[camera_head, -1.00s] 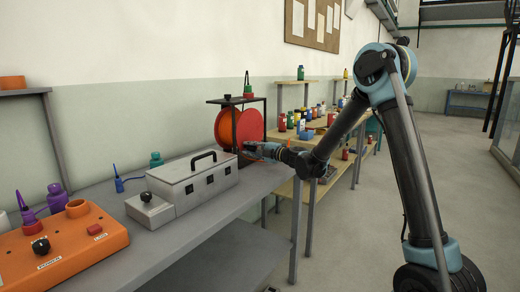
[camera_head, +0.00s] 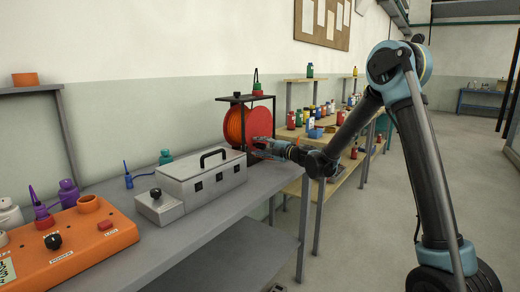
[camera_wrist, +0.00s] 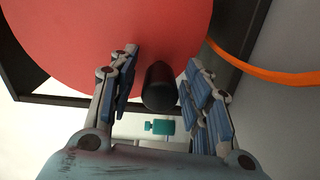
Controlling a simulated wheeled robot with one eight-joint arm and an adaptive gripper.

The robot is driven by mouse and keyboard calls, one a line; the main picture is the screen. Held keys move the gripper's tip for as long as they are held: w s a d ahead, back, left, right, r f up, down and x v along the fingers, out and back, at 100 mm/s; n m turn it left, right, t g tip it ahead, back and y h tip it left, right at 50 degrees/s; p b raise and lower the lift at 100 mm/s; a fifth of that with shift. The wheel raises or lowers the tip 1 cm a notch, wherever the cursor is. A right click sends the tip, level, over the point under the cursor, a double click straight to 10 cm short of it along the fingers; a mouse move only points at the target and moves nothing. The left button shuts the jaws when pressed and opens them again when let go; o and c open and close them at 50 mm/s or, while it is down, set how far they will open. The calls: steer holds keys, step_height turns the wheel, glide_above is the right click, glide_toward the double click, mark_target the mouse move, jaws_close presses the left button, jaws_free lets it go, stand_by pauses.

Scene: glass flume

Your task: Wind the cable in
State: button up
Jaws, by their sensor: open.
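The cable reel (camera_head: 259,122) has a red disc side and orange cable wound on it. It sits in a dark frame (camera_head: 222,112) at the far end of the grey bench. In the wrist view the red disc (camera_wrist: 110,40) fills the upper part, and an orange cable (camera_wrist: 262,72) runs off to the right. A dark cylindrical handle (camera_wrist: 160,88) stands out from the disc. My gripper (camera_wrist: 160,75) is open, with one finger on each side of the handle. I cannot tell whether the fingers touch it.
A grey box with a black handle (camera_head: 202,180) and an orange control box (camera_head: 70,240) stand on the bench (camera_head: 200,222). A teal bottle (camera_wrist: 160,127) shows beyond the gripper. Wooden shelves with several bottles (camera_head: 300,132) stand behind the reel. The floor at right is clear.

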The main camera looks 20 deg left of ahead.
steer(key=v, duration=1.2)
